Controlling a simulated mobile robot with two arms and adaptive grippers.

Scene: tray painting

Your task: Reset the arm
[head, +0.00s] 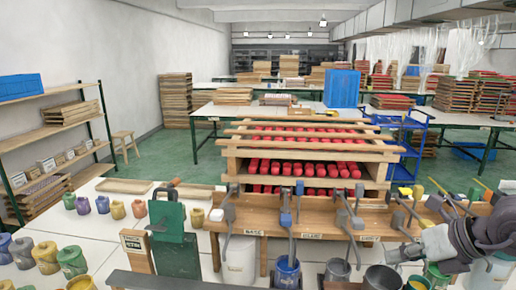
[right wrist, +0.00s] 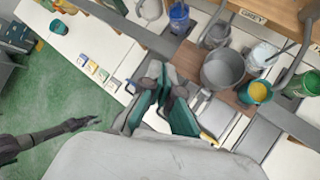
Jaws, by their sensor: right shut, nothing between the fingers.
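My right gripper shows at the lower right of the head view (head: 398,257), on a grey arm that comes in from the right edge. It is shut and empty over the front row of paint pots. In the right wrist view its dark teal fingers (right wrist: 163,100) point toward the bench, with a grey pot (right wrist: 222,70) to their right. My left gripper does not show clearly in either view. A dark arm-like part lies at the left of the right wrist view; I cannot tell what it is.
A wooden rack (head: 300,137) with red rolls stands behind the handled tools. A blue pot (head: 287,272) and a yellow paint pot (right wrist: 258,92) stand along the bench. Green floor (right wrist: 60,85) is open beside the bench.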

